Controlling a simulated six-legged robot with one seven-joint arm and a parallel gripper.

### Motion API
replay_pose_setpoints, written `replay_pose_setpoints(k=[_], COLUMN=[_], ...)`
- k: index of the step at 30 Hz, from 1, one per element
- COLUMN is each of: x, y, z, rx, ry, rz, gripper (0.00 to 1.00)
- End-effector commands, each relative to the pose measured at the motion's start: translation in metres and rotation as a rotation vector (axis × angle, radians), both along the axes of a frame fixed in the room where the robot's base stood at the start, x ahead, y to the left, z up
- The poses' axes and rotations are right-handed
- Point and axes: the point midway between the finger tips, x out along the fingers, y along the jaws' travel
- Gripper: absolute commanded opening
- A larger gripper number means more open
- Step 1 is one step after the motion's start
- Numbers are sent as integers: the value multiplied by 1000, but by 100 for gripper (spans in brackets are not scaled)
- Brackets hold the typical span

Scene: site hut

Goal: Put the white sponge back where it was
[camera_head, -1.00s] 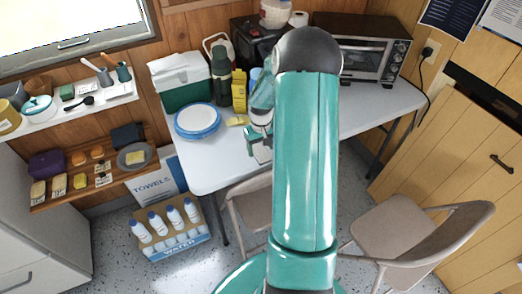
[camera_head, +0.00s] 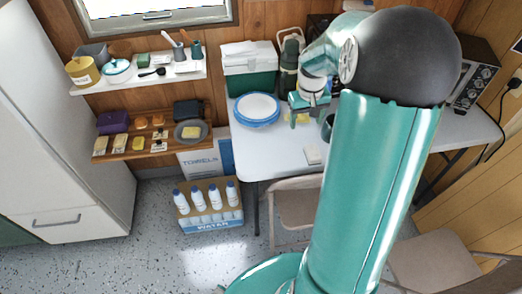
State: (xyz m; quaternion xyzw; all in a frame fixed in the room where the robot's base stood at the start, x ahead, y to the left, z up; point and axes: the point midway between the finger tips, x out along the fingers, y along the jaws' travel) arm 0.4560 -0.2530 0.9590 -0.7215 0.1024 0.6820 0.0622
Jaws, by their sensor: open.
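A small whitish block (camera_head: 312,154), which looks like the white sponge, lies flat on the white table (camera_head: 265,160) near its front edge, left of my arm. My gripper (camera_head: 301,108) is open and sits above the table behind the block, apart from it. A yellow piece (camera_head: 297,119) lies on the table just under my gripper. Part of the gripper and the table to the right are hidden by my own arm.
Blue-rimmed plates (camera_head: 257,109) and a green-white cooler (camera_head: 249,70) stand left of my gripper. A dark mug (camera_head: 327,127) is just right of it. A wooden shelf (camera_head: 165,152) holds several small items and a grey plate (camera_head: 191,132). Folding chairs (camera_head: 295,205) stand in front.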

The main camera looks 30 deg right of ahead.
Motion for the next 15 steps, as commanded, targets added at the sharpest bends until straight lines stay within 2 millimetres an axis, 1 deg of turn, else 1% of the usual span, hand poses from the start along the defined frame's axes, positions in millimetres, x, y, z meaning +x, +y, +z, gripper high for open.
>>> replay_pose_setpoints(k=[1, 3, 5, 6, 8, 9, 11, 12, 15], x=[-2, -8, -15, -20, -30, -37, -49, -57, -80], y=[21, 47, 68, 82, 103, 117, 136, 148, 177], z=[21, 44, 61, 72, 87, 96, 109, 116, 131], rx=[-22, -43, -58, -66, -76, -81, -86, -86, -83], ry=[-23, -50, -76, -94, -123, -141, -172, -192, -246], rz=[22, 42, 59, 69, 85, 96, 112, 123, 148], gripper=[66, 66, 66, 66, 66, 66, 66, 66, 66])
